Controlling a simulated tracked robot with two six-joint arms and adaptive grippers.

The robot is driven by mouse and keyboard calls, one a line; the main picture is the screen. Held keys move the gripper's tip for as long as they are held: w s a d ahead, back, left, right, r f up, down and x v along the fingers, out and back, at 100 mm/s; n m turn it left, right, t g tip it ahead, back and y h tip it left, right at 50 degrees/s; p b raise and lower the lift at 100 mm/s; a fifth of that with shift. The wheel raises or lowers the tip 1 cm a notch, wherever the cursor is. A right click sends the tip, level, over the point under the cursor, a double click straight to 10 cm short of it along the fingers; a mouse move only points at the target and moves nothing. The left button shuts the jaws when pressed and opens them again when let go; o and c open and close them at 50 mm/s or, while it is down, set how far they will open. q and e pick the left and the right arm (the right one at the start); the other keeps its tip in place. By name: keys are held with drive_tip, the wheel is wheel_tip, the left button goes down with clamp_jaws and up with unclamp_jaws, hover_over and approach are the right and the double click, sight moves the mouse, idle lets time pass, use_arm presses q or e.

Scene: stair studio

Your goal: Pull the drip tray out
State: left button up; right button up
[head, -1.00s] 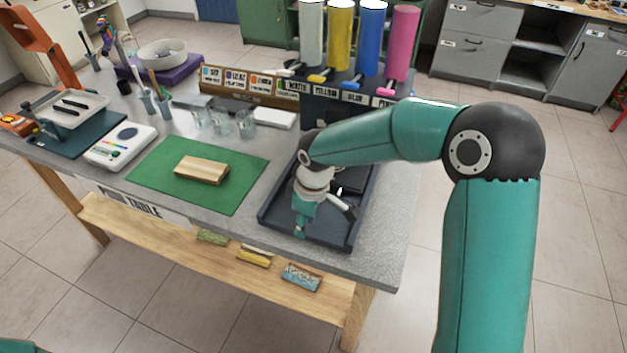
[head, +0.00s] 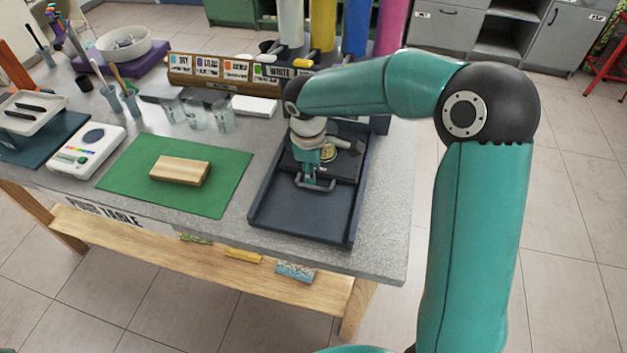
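The drip tray (head: 341,166) looks like a dark flat slab at the back of a low-rimmed dark bed (head: 302,211), on the right end of the table. A grey bar handle (head: 316,185) shows at its front edge. My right gripper (head: 311,177) points down from above at this handle. Its fingers overlap the handle in the picture, and I cannot tell whether they are closed on it. A round yellowish mark shows on the slab beside the gripper. My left gripper is out of view.
Coloured tubes, such as the yellow one (head: 323,22), rise behind the bed. Clear glasses (head: 222,117) and a green mat (head: 176,177) with a wooden block (head: 180,170) are to the left. The front of the bed is empty, and the table edge is close.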

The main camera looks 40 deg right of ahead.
sight(314, 186)
drive_tip(key=f, duration=0.4)
drive_tip(key=d+f, duration=0.1)
drive_tip(key=f, duration=0.1)
drive_tip(key=shift+w+f, duration=0.2)
drive_tip(key=shift+w, duration=0.1)
clamp_jaws()
